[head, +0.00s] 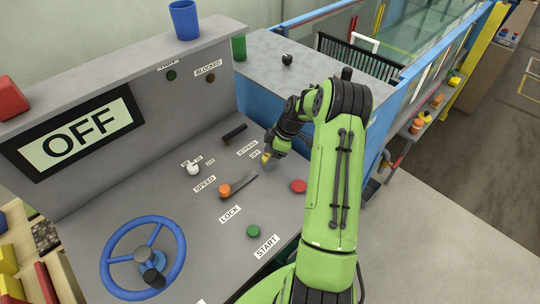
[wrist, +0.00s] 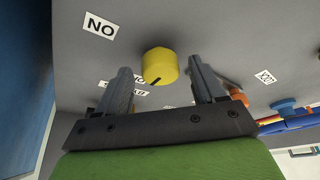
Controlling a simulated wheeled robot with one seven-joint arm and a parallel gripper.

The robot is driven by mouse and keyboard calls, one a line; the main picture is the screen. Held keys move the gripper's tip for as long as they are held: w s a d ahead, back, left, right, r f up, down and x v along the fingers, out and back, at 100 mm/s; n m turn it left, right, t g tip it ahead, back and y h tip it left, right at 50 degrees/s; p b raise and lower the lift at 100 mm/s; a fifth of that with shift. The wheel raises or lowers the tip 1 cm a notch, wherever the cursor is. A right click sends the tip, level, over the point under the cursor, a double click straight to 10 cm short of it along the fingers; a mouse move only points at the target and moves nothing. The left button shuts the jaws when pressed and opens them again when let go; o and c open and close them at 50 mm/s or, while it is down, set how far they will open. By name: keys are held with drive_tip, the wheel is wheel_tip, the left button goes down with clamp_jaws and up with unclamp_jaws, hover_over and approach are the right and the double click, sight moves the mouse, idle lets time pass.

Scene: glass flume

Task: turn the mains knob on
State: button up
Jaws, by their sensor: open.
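In the head view my gripper (head: 272,153) is low over the console and partly covers the yellow knob (head: 266,157). A small label beside it seems to read "OFF" (head: 255,153). The large display (head: 76,140) reads "OFF".
The console (head: 200,220) also carries a white knob (head: 192,168), an orange-tipped lever (head: 225,190), a black handle (head: 234,132), a red button (head: 298,186), a green button (head: 253,231) and a blue handwheel (head: 143,257). A blue cup (head: 185,20) stands on the ledge.

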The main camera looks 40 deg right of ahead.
drive_tip(key=shift+a, duration=0.1)
drive_tip(key=shift+c, duration=0.2)
drive_tip(key=c, duration=1)
drive_tip(key=m+t+h+b, duration=0.1)
drive_tip(key=m+b, duration=0.2)
drive_tip(key=shift+f+m, duration=0.15)
drive_tip(key=shift+m, duration=0.25)
drive_tip(key=m+h+b, duration=0.1)
drive_tip(key=m, duration=0.1)
drive_tip(key=m+t+h+b, duration=0.1)
drive_tip(key=m+b, duration=0.1)
drive_tip(key=m, duration=0.1)
drive_tip(key=shift+a, duration=0.2)
drive_tip(key=m+h+b, duration=0.1)
drive_tip(key=m, duration=0.1)
drive_tip(key=m+b, duration=0.1)
drive_tip(key=m, duration=0.2)
drive_tip(key=shift+a+h, duration=0.15)
drive_tip(key=shift+h, duration=0.25)
drive_tip(key=shift+m+g+h+b, duration=0.5)
drive_tip(key=shift+m+h, duration=0.3)
drive_tip(key=shift+m, duration=1.3)
